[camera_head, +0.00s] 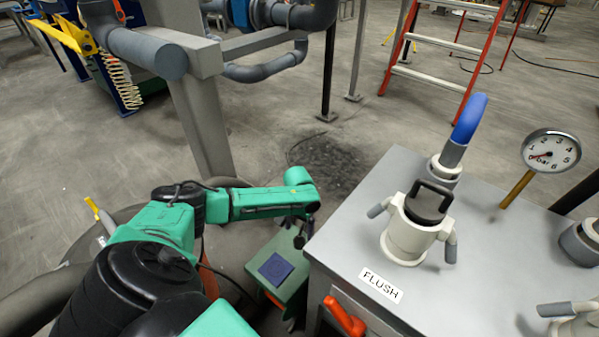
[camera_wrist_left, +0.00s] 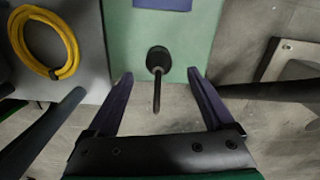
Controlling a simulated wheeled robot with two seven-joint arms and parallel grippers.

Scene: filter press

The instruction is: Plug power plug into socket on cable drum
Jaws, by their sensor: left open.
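My left gripper (camera_head: 303,236) hangs beside the grey cabinet, above the edge of a small green-topped stand. In the left wrist view the left gripper (camera_wrist_left: 160,78) is open, with two purple fingers spread apart. A black rounded piece with a thin dark stem (camera_wrist_left: 158,62), possibly the power plug and its cable, shows between the fingers at the edge of the green top (camera_wrist_left: 125,42). I cannot tell its depth; neither finger appears to touch it. I cannot make out the cable drum or its socket for certain. My right gripper is not in view.
The grey cabinet (camera_head: 345,200) carries a white fitting with a black handle (camera_head: 428,203) and a gauge (camera_head: 550,150). A dark blue square (camera_head: 275,269) lies on the green stand. A yellow coil (camera_wrist_left: 68,45) lies on a grey surface. A grey post (camera_head: 203,125) stands behind my arm.

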